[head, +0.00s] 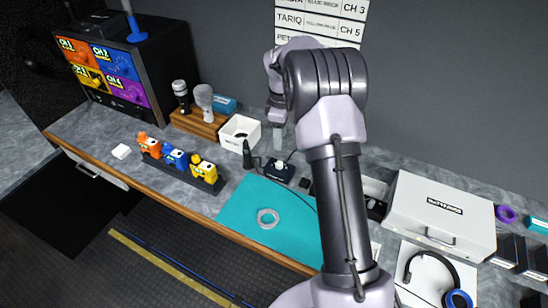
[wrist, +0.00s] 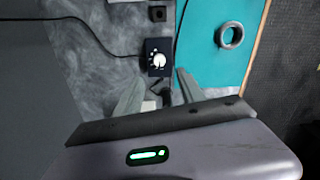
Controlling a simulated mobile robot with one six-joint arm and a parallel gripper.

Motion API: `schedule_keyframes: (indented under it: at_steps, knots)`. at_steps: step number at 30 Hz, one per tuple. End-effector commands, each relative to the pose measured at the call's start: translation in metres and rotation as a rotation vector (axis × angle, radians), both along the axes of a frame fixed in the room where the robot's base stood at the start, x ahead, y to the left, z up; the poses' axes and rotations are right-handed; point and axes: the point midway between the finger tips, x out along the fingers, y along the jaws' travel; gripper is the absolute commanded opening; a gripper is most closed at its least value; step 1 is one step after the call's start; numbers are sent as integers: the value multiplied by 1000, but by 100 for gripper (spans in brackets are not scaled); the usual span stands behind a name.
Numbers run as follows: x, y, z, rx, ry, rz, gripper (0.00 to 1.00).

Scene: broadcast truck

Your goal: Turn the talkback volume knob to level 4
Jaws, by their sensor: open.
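The talkback box is a small dark box (head: 279,171) on the counter, beside the teal mat. Its white round knob (head: 281,164) is on top. In the wrist view the box (wrist: 151,46) shows from above, with the white knob (wrist: 159,61) and small white dots around part of it. Level numbers are too small to read, and I cannot tell the knob's setting. My gripper (head: 278,142) points down above the box in the head view, apart from the knob. In the wrist view the gripper's two fingers (wrist: 160,84) are spread, with nothing held between them.
The teal mat (head: 250,205) holds a grey ring (head: 268,218). A black handheld device (head: 247,156) and a white open box (head: 239,132) stand close left of the talkback box. A cable runs from the box. A white case (head: 440,215) is at right.

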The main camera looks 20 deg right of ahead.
Motion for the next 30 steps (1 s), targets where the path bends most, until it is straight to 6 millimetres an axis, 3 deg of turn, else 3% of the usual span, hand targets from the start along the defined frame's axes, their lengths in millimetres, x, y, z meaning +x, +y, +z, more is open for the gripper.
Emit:
schedule_keyframes:
  at_steps: [1,3,10,15,23,26,30]
  knots:
    - [-1,1,-21,2,5,1,47]
    - [-1,1,-43,2,4,0,47]
    - [-1,1,-100,2,2,-1,47]
    - [0,1,-118,1,1,-1,47]
    - [0,1,-120,1,-1,-1,47]
    - [0,1,-120,1,-1,-1,33]
    - [0,1,-120,1,-1,-1,6]
